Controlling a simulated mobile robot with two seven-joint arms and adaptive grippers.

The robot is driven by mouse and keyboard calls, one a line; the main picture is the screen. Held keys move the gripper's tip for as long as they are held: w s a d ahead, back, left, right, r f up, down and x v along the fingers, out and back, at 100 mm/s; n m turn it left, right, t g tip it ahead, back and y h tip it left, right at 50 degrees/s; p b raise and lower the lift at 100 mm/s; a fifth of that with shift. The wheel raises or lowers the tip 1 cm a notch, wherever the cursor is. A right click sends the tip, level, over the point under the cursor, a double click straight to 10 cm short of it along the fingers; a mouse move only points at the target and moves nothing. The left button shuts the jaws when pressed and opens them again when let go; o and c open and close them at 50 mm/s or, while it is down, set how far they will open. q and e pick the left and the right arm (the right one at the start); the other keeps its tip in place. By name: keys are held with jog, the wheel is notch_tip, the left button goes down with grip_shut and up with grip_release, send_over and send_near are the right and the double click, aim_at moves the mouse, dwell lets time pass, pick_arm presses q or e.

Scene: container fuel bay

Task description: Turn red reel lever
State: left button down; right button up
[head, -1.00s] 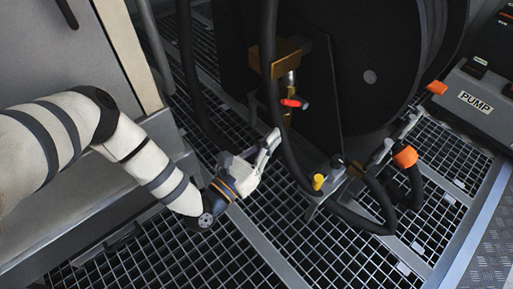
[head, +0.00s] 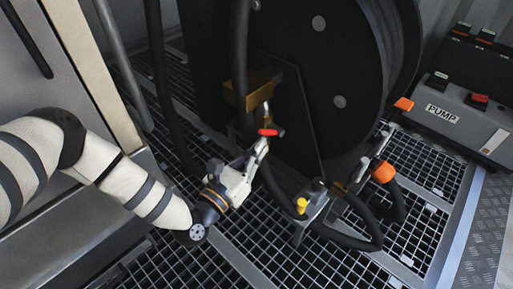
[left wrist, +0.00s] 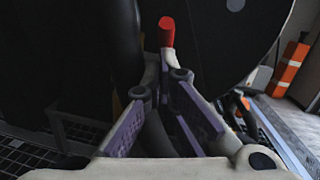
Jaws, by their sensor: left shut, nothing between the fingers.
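The red reel lever (head: 268,132) is small and sits beneath a brass fitting (head: 252,90) at the front of the black hose reel (head: 345,60). Its red end lies roughly sideways in the head view. My left gripper (head: 263,147) is shut and empty, its fingertips just below the lever. In the left wrist view the red lever (left wrist: 167,32) stands right beyond the shut fingertips (left wrist: 165,75). I cannot tell whether they touch it. My right gripper is not in view.
Black hoses (head: 240,70) hang close beside the lever. A yellow-knobbed valve (head: 301,206) and a nozzle with orange parts (head: 384,172) are to the right. A PUMP box (head: 455,115) stands at far right. Metal grating (head: 290,262) covers the floor.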

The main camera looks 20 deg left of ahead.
pick_arm(q)
jog(key=shift+r, duration=0.2)
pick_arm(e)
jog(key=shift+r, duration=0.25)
